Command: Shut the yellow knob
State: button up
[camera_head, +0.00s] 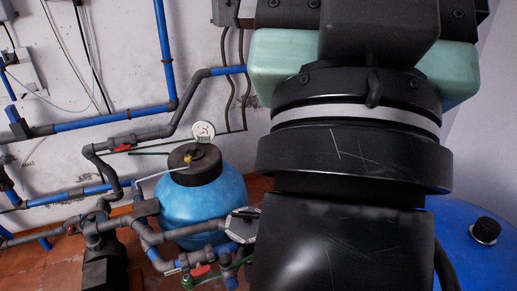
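A small yellow piece (188,160), which may be the yellow knob, shows on the black cap (195,163) of a round blue tank (202,205) left of centre. It is too small to tell whether it is open or shut. A thin pale tube runs from near it down to the left. I cannot make out my gripper. A large black body with a pale ring fills the right half of the view and hides what is behind it.
Blue and grey pipes (110,122) run along the white wall. A round gauge (203,132) stands behind the tank. Red valve handles (202,270) sit on pipes at the front and left. A second blue tank (470,250) is at lower right. Reddish floor shows at lower left.

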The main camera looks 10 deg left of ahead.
aim_at(188, 158)
jog(key=i+j, duration=2)
jog(key=i, duration=0.15)
